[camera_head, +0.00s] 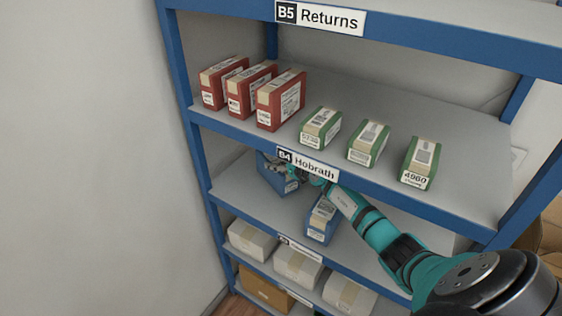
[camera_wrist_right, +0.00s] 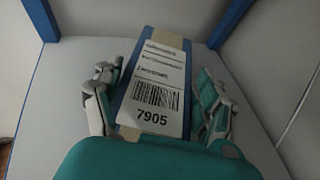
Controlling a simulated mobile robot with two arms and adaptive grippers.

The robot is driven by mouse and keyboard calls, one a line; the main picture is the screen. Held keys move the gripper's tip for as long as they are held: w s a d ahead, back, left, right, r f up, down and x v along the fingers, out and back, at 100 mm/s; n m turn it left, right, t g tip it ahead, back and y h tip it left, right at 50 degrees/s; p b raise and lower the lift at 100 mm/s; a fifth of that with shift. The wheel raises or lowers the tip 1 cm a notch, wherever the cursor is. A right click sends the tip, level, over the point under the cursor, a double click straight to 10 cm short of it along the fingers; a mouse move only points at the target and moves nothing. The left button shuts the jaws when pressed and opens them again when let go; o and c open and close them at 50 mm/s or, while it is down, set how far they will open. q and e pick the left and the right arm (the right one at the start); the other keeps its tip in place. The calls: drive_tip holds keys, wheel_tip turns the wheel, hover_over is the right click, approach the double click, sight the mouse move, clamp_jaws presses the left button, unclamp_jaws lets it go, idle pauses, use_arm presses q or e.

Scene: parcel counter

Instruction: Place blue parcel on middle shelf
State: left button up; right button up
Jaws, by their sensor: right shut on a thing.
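A blue parcel with a white label reading 7905 (camera_wrist_right: 157,88) fills the middle of the right wrist view, between the two fingers of my right gripper (camera_wrist_right: 158,108). The gripper is shut on it. In the head view this blue parcel (camera_head: 270,177) is at the left of the shelf (camera_head: 236,187) below the B4 Hobrath label, partly hidden by that board and my right gripper (camera_head: 300,172). I cannot tell whether it rests on the shelf. A second blue parcel (camera_head: 321,222) stands at the same shelf's front, to the right. My left gripper is not in view.
The board above holds red parcels (camera_head: 281,100) and green parcels (camera_head: 369,143). White parcels (camera_head: 298,266) and a brown box (camera_head: 265,289) are lower down. A blue upright (camera_head: 184,70) and a wall stand at the left. My right arm crosses the shelf front.

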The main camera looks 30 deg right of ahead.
drive_tip(key=shift+r, duration=0.1)
drive_tip(key=o, duration=1.7)
drive_tip(key=shift+s, duration=0.1)
drive_tip(key=shift+p+v, duration=0.95)
drive_tip(key=shift+v, duration=5)
